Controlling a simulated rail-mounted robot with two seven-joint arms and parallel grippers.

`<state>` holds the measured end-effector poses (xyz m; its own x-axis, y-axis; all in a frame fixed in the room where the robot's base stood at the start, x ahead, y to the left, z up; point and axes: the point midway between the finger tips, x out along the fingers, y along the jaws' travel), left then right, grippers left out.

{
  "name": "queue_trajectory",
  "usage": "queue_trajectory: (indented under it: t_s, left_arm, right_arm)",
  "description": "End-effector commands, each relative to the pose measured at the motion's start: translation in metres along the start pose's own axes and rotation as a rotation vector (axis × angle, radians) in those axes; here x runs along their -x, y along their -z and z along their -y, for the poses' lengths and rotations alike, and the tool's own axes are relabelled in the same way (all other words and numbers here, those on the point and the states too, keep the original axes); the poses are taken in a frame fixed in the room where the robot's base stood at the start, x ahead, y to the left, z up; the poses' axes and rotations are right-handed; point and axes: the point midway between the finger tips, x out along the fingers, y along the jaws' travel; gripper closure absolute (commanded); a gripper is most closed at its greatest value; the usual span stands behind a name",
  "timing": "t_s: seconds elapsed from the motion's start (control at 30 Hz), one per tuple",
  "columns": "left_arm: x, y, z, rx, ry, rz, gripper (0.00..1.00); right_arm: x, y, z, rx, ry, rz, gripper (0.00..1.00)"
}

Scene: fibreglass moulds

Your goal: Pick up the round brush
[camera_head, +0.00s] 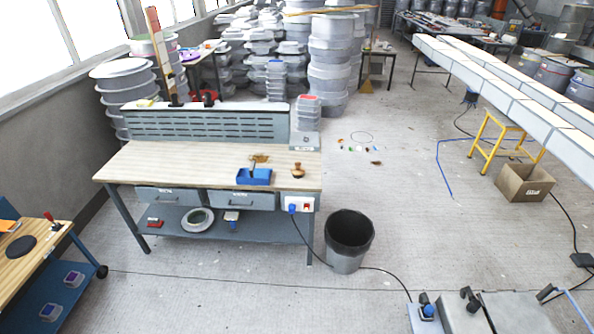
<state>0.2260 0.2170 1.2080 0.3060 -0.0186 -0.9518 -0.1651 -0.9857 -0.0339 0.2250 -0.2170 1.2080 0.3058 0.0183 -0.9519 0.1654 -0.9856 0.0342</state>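A small brown object with a knob-like top and a wider round base (297,170) stands upright on the right end of the wooden workbench top (190,165). It looks like the round brush, but it is too small to be sure. Left of it is a blue open tray (255,178). A dark-handled tool with a tan part (257,158) rises at the tray's back edge; I cannot tell whether it is also a brush. Neither of my grippers shows in this view.
A dark bin (349,240) stands on the floor right of the workbench. A cable runs from the bench's socket across the floor. A wooden-topped cart (30,260) is at the left edge. A cardboard box (524,186) and yellow stool (490,140) stand right. The bench top's left half is clear.

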Motion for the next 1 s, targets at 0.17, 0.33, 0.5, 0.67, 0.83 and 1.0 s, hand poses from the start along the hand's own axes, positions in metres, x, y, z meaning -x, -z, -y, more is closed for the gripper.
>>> queue_trajectory:
  t_s: [0.17, 0.33, 0.5, 0.67, 0.83, 1.0]
  left_arm:
    - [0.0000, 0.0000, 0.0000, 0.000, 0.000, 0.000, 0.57]
    - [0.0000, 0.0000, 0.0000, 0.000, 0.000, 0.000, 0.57]
    - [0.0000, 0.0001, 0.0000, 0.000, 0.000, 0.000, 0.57]
    - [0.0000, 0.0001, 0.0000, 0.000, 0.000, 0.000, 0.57]
    - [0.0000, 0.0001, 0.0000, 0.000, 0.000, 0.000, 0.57]
    - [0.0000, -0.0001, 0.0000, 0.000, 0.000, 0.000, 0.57]
  right_arm:
    - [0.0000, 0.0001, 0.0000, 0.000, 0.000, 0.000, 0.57]
    - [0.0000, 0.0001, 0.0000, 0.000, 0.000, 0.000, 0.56]
    - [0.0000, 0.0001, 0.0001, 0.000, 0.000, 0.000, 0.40]
    - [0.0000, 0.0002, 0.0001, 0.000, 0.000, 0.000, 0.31]
    - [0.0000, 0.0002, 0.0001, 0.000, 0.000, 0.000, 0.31]
    - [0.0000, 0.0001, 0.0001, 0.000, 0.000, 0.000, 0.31]
